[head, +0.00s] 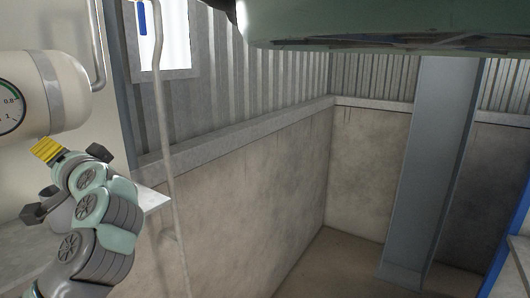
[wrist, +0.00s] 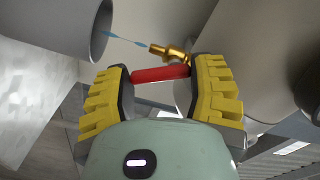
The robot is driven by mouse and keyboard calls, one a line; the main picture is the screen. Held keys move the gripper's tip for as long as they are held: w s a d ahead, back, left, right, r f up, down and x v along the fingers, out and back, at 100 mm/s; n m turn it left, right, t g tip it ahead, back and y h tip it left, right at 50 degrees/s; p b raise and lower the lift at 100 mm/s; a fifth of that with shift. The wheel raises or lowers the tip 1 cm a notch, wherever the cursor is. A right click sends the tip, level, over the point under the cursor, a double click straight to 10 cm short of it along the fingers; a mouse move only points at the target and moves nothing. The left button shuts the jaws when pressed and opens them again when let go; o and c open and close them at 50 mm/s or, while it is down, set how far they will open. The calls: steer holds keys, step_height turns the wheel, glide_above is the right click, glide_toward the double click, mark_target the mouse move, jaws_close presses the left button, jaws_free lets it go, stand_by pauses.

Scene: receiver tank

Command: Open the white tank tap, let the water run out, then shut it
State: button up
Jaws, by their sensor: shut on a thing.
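The white tank (head: 38,90) with a round dial gauge (head: 10,108) is at the left of the head view. In the wrist view a brass tap (wrist: 172,51) has a red lever (wrist: 160,74). A thin blue stream of water (wrist: 123,39) runs from its spout toward the open end of a grey cylinder (wrist: 68,28). My gripper (wrist: 162,73) has its yellow fingers shut on the red lever, one at each end. In the head view my gripper (head: 47,150) is just below the tank, and the tap is hidden.
A blue handle (head: 142,20) sits on a thin vertical pipe (head: 167,150) right of the tank. A green body (head: 380,22) hangs across the top. A grey column (head: 428,160) stands at the right. The floor (head: 335,265) near the walls is bare.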

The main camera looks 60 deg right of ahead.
steer(key=o, duration=1.2)
steer(key=shift+o, duration=0.2)
